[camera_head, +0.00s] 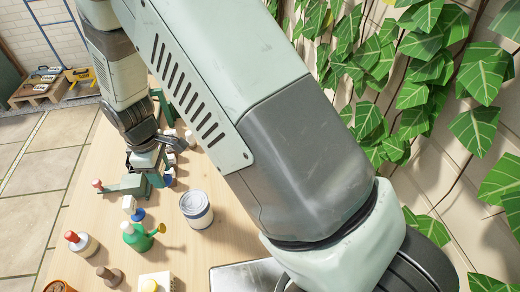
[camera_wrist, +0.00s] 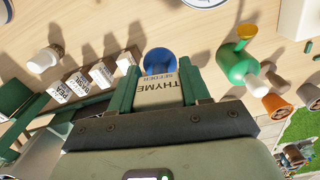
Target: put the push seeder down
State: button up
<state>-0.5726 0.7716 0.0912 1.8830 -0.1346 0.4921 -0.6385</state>
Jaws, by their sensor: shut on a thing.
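My gripper (camera_wrist: 162,84) is shut on the push seeder (camera_wrist: 158,92), which has a pale body reading "THYME SEEDER" upside down in the wrist view. A round blue end (camera_wrist: 159,61) sticks out past the green fingertips. In the head view my gripper (camera_head: 148,162) is over the left side of the table, with a blue part showing below it. The seeder's lower end and any gap to the table cannot be made out.
Small labelled white blocks (camera_wrist: 102,73) stand left of my gripper in the wrist view. A green watering can (camera_head: 136,238), a pale tin (camera_head: 196,210) and a red-capped bottle (camera_head: 83,243) stand on the wooden table (camera_head: 178,260). A leafy wall (camera_head: 420,90) is at right.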

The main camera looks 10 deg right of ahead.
jog(key=w+d+m, duration=0.2)
jog(key=w+d, duration=0.1)
jog(key=d, duration=0.2)
jog(key=w+d+m, duration=0.3)
jog(key=d, duration=0.2)
jog(key=w+d+m, duration=0.3)
jog(key=d, duration=0.3)
jog(key=shift+w+r, duration=0.1)
jog(key=shift+w, duration=0.2)
jog(key=w+d+m, duration=0.3)
jog(key=d+m, duration=0.5)
jog(key=d, duration=0.9)
jog(key=f, duration=0.5)
jog(key=shift+d, duration=0.25)
jog(key=shift+f, duration=2.3)
jog(key=shift+f, duration=0.1)
jog(key=o, duration=1.1)
jog(key=shift+c, duration=0.2)
